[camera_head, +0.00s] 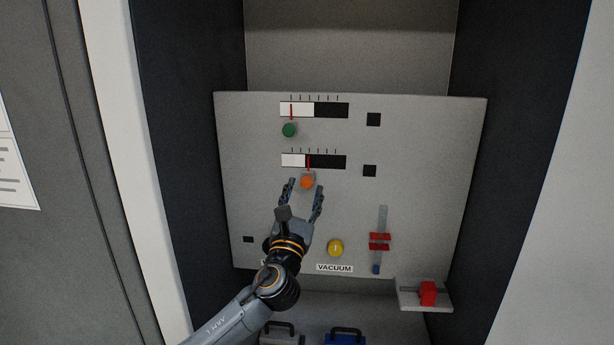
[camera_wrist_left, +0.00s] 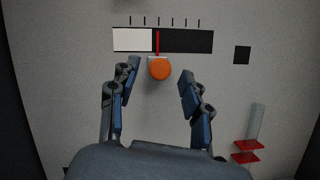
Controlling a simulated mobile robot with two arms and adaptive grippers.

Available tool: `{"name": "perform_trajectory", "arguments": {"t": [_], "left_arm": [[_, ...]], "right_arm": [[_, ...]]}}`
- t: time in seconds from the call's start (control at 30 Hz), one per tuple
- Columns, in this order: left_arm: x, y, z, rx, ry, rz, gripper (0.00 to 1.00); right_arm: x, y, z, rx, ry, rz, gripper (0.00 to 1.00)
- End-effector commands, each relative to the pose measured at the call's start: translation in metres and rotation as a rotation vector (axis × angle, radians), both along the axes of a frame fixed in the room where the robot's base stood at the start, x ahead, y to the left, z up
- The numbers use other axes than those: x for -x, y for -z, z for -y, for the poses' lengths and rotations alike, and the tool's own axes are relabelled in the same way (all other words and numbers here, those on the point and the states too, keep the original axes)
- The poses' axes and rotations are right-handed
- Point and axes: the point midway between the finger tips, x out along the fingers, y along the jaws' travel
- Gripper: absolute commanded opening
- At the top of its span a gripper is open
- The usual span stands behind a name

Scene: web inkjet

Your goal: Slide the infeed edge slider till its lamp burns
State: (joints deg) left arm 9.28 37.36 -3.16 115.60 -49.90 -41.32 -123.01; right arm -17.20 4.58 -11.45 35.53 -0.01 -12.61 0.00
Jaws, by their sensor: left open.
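Two horizontal sliders sit on the grey panel (camera_head: 230,180); no label tells me which is the infeed edge one. The upper has a green knob (camera_head: 289,130), with its red pointer over the white part of its scale (camera_head: 330,110). The lower has an orange knob (camera_head: 307,182), also in the left wrist view (camera_wrist_left: 160,69); its red pointer stands just right of the white-black border. Beside them are dark, unlit squares, upper (camera_head: 373,119) and lower (camera_head: 369,171). My left gripper (camera_head: 304,187) is open, its fingers either side of the orange knob with gaps. My right gripper is out of view.
Below right are a vertical slot with red brackets (camera_head: 380,241) and a small shelf (camera_head: 408,297) with a red block (camera_head: 428,292). A yellow button (camera_head: 335,247) sits above the VACUUM label (camera_head: 334,268). Dark cabinet walls flank the panel.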

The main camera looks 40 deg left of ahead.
Motion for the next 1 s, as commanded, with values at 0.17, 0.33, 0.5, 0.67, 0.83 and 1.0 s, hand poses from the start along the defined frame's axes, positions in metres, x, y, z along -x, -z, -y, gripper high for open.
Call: {"name": "perform_trajectory", "arguments": {"t": [0.17,0.33,0.5,0.67,0.83,1.0], "left_arm": [[-0.022,-0.011,-0.01,0.002,0.0,0.001,0.48],[-0.03,-0.013,-0.014,0.002,0.0,0.0,0.48],[-0.031,-0.013,-0.015,0.002,0.001,0.0,0.48],[-0.031,-0.013,-0.015,0.002,0.001,0.0,0.38],[-0.031,-0.013,-0.015,0.002,0.001,0.0,0.03],[-0.031,-0.013,-0.014,0.002,0.001,0.0,0.0]], "right_arm": [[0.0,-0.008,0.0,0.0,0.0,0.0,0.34],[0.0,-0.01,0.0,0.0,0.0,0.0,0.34],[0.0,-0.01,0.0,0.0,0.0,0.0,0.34],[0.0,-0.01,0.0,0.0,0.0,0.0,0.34],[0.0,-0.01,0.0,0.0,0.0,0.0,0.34],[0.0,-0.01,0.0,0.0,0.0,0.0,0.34]]}}
